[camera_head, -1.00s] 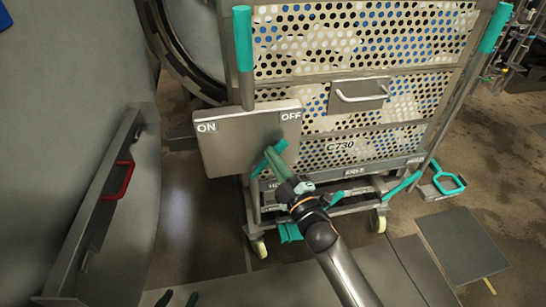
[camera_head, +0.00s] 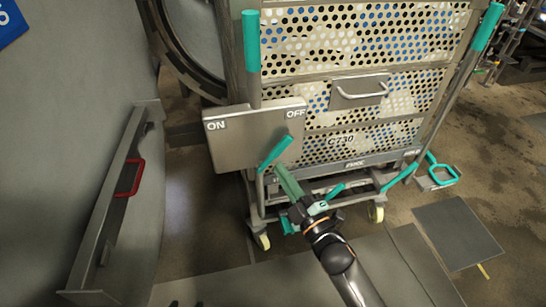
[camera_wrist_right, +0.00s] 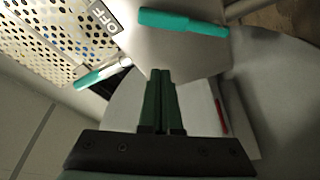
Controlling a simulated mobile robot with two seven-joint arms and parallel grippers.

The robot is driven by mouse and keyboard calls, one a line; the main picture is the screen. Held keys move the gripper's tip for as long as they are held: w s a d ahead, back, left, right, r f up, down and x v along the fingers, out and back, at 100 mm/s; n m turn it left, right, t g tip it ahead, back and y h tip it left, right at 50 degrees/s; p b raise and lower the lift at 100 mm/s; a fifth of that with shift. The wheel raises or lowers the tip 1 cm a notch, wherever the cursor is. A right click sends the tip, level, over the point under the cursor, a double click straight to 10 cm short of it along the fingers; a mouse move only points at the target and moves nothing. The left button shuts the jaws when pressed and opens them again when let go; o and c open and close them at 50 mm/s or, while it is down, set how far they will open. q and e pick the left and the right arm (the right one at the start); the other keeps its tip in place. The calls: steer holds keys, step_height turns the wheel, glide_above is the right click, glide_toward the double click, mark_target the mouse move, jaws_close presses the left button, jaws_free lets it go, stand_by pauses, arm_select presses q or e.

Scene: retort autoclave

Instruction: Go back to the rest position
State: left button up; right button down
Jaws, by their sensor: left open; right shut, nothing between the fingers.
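The grey switch box (camera_head: 228,143) carries an ON label at its left and an OFF label at its right. Its teal lever (camera_head: 275,152) slants up toward OFF; a teal bar, likely this lever, shows in the right wrist view (camera_wrist_right: 183,22). My right gripper (camera_head: 280,168) is shut and empty just below the lever in the head view. In the right wrist view its dark green fingers (camera_wrist_right: 160,75) are together, apart from the teal bar. Only the tips of my left gripper (camera_head: 185,304) show at the bottom edge, apart from each other, holding nothing visible.
A wheeled cart with perforated panels (camera_head: 355,45) and teal handles stands behind the box. A grey wall panel with a red handle (camera_head: 129,178) is at the left. A flat dark plate (camera_head: 458,232) lies on the floor at right. Floor between panel and cart looks clear.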

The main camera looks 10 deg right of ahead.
steer(key=s+d+f+m+g+h, duration=0.1)
steer(key=s+f+m+g+h, duration=0.2)
steer(key=s+f+m+g, duration=1.15)
arm_select(q)
steer(key=s+a+r+p, duration=0.1)
steer(key=a+r+p, duration=0.2)
steer(key=r+p, duration=0.9)
steer(key=p, duration=0.5)
steer(key=shift+s+r+n+y, duration=0.2)
steer(key=shift+r+n+y, duration=0.1)
steer(key=shift+r+y, duration=0.1)
arm_select(e)
steer(key=s+d+r+n+t, duration=0.2)
steer(key=s+r+t, duration=0.2)
steer(key=r, duration=0.5)
steer(key=shift+s+d+r, duration=0.2)
steer(key=shift+s+d, duration=0.05)
steer(key=shift+s, duration=0.45)
arm_select(q)
steer(key=shift+d, duration=0.1)
arm_select(e)
steer(key=c, duration=1.6)
jaws_free()
